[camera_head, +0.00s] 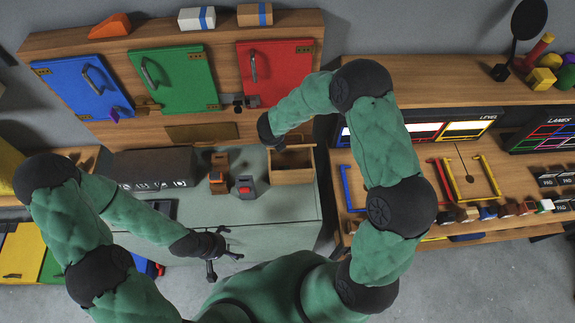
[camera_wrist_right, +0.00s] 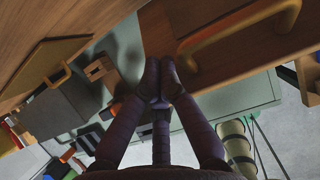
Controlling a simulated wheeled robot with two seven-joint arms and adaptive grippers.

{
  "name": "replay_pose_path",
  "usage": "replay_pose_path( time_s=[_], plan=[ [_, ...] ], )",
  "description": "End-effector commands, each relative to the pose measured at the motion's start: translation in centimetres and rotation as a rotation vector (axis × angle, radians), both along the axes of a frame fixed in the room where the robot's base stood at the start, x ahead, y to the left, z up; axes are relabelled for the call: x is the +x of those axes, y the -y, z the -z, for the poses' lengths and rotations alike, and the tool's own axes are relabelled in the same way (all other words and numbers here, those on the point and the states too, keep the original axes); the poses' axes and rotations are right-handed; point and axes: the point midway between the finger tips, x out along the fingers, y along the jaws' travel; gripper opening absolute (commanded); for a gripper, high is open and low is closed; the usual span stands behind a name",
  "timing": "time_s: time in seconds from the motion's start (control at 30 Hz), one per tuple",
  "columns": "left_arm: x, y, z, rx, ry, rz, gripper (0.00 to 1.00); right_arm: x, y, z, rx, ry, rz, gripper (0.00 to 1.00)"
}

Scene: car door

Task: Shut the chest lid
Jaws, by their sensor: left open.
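The chest (camera_head: 302,172) is an open wooden box on the pale green worktop, right of the small orange and red items. In the right wrist view, a wooden panel with a tan handle (camera_wrist_right: 240,35), apparently the chest's lid, fills the upper right. My right gripper (camera_head: 270,138) is at the back left of the chest in the head view, its fingers mostly hidden. In the right wrist view its fingertips (camera_wrist_right: 160,70) come together beside the panel, with nothing seen between them; contact is unclear. My left gripper (camera_head: 228,246) is open and empty, over the worktop's front edge.
A dark grey box (camera_head: 155,167), an orange item (camera_head: 218,180) and a red-and-grey item (camera_head: 245,187) stand left of the chest. Blue, green and red doors (camera_head: 270,72) are on the board behind. A shelf with coloured pieces (camera_head: 470,180) is at right.

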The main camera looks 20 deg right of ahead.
Motion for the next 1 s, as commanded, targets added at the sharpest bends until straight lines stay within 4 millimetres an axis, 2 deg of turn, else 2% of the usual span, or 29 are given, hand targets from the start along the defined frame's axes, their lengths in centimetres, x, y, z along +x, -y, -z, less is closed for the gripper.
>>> replay_pose_path(
  time_s=[0.13, 0.57, 1.0],
  plan=[
    [0.0, 0.0, 1.0, 0.0, 0.0, 0.0, 1.0, -0.7, -0.2, 0.7, -0.001, 0.0, -0.002, 0.0],
    [0.0, 0.0, 1.1, 0.0, 0.0, 0.0, 1.0, -0.9, -0.3, 0.7, 0.0, 0.0, -0.001, 0.0],
    [0.0, 0.0, 3.7, 0.0, 0.0, 0.0, 1.0, -2.2, -0.7, 2.8, -0.001, -0.001, -0.001, 0.0]
  ],
)
